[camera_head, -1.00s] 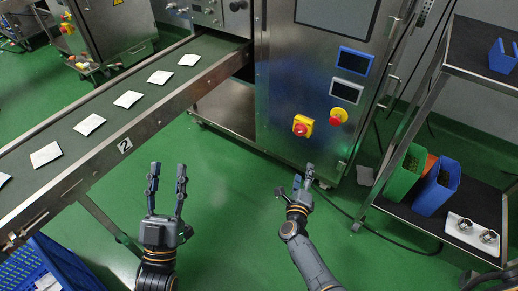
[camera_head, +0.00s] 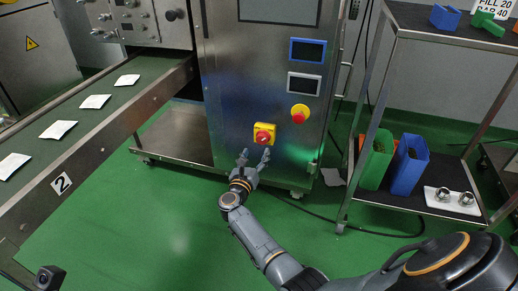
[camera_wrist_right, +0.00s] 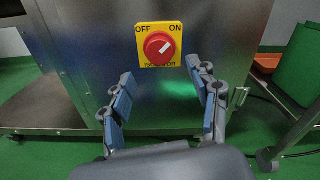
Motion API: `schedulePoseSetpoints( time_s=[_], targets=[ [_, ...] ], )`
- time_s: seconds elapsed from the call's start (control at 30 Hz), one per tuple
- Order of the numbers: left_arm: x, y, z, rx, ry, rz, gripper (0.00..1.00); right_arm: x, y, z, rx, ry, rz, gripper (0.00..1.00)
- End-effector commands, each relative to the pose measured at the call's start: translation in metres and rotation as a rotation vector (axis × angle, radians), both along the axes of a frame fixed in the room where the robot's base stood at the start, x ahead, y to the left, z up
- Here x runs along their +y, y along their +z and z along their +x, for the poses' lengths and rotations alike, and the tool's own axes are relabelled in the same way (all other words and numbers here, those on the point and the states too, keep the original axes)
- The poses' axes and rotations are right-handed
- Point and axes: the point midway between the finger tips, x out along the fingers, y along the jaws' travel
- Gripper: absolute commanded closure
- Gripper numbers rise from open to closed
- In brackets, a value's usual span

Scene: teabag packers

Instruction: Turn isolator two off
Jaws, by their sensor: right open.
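The isolator switch (camera_head: 264,134) is a red rotary knob on a yellow plate, low on the front of a steel cabinet. In the right wrist view the isolator (camera_wrist_right: 159,46) reads OFF at upper left and ON at upper right. The knob's white mark points to the upper right, toward ON. My right gripper (camera_head: 255,157) is open and empty just below and in front of the switch, its fingers apart. In the wrist view the right gripper (camera_wrist_right: 163,90) has its fingertips either side of and below the knob, apart from it. My left gripper is not clearly seen.
A conveyor marked 2 (camera_head: 61,183) carries white teabags on the left. A red emergency button (camera_head: 300,113) on yellow sits right of the isolator, below two small screens. A shelf rack (camera_head: 360,190) with green and blue bins stands at right. Green floor is open in front.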

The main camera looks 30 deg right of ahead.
Motion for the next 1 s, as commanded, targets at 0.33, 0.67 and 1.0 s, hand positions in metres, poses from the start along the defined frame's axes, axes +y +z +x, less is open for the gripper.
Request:
schedulePoseSetpoints(
  time_s=[0.33,0.67,1.0],
  targets=[
    [-0.002,0.007,0.002,-0.062,0.004,0.005,0.6,-0.04,-0.002,0.034,0.001,0.001,0.0,0.39],
    [-0.002,0.01,0.003,-0.067,0.004,0.008,0.6,-0.045,0.0,0.038,0.002,0.001,-0.001,0.39],
    [-0.003,0.01,0.003,-0.067,0.003,0.008,0.6,-0.044,0.0,0.038,0.002,0.001,-0.001,0.93]
  ],
)
